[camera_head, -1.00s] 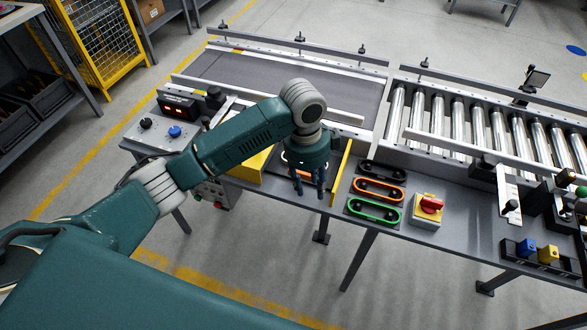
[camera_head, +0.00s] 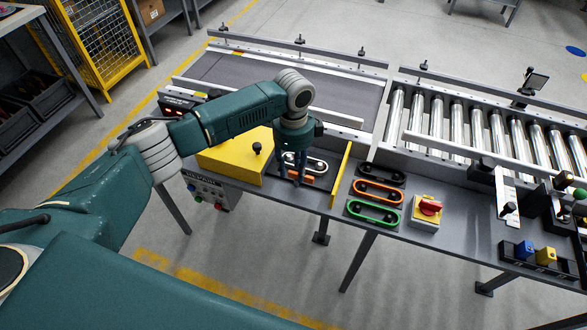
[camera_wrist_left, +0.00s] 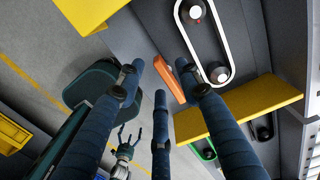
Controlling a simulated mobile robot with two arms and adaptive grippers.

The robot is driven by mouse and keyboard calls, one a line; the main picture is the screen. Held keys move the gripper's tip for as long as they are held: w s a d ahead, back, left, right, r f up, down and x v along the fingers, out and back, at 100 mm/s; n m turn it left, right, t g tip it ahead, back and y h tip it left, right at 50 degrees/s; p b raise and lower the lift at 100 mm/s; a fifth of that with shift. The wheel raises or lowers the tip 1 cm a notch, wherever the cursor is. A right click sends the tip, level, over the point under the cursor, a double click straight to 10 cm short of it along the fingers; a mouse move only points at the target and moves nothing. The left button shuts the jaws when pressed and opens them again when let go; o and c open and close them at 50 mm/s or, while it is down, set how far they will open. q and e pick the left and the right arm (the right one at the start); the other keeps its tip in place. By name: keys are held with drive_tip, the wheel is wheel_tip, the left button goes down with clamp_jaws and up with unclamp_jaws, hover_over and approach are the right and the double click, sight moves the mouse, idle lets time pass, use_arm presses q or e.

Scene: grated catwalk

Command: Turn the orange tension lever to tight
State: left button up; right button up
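The orange tension lever (camera_wrist_left: 187,82) shows as a short orange bar beside the white-edged belt loop (camera_wrist_left: 205,40) in the left wrist view. In the head view a bit of the lever (camera_head: 309,179) shows behind my fingers, below the pale loop (camera_head: 306,163). My left gripper (camera_head: 297,180) points down at it. In the left wrist view its fingers (camera_wrist_left: 162,75) are apart, with the right finger close against the lever; contact cannot be told. My right gripper (camera_wrist_left: 127,146) shows far below in that view, its fingers spread and empty.
A yellow cover (camera_head: 228,160) with a black knob stands left of the lever, and a yellow plate (camera_head: 341,174) stands right of it. Black, orange and green loops (camera_head: 376,191) and a red switch (camera_head: 430,207) are farther right. Conveyor belt (camera_head: 270,85) behind.

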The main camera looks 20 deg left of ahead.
use_arm(q)
drive_tip(key=shift+f, duration=0.6)
use_arm(e)
drive_tip(key=shift+a, duration=0.1)
use_arm(q)
clamp_jaws()
use_arm(e)
drive_tip(key=shift+a, duration=0.2)
drive_tip(key=shift+r, duration=0.25)
